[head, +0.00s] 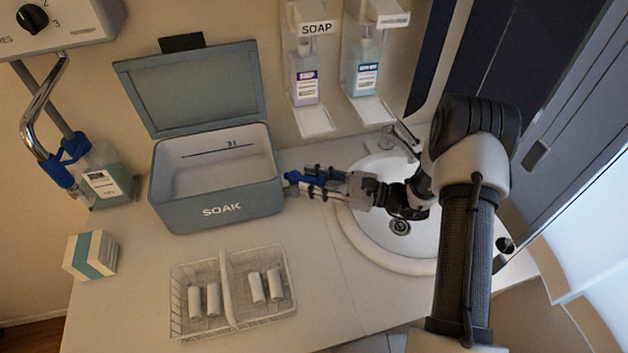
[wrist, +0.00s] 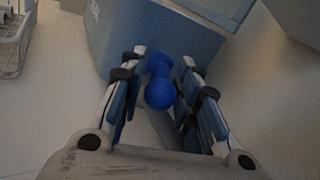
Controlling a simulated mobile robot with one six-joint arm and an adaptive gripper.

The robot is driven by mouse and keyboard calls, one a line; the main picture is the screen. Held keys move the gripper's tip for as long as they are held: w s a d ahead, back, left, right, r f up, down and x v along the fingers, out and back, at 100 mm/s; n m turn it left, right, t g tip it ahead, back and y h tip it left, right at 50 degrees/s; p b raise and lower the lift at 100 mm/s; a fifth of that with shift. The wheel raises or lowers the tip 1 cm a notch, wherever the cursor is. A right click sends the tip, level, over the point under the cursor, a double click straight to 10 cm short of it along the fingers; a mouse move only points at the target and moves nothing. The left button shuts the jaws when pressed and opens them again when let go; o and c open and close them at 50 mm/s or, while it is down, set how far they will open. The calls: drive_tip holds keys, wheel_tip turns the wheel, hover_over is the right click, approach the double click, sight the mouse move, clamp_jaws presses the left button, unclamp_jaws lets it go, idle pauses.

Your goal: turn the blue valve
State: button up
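A blue valve handle (head: 296,177) sits at the right side of the grey-blue SOAK box (head: 218,211), near its lower front corner. In the wrist view the blue handle (wrist: 160,84) has a rounded end and lies between my two fingers, close to the box wall (wrist: 160,30). My gripper (head: 318,184) reaches in from the right, over the sink's left edge. In the wrist view its fingers (wrist: 164,68) stand on either side of the handle, with narrow gaps showing; I see no clear contact. The fingers partly hide the handle in the head view.
The box lid (head: 195,88) is open. A wire basket (head: 230,300) with white rolls stands in front. The sink (head: 388,240) lies under my arm. Soap bottles (head: 306,78) hang behind. A chrome pipe with a blue fitting (head: 72,150) and a small carton (head: 90,255) are at left.

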clamp_jaws()
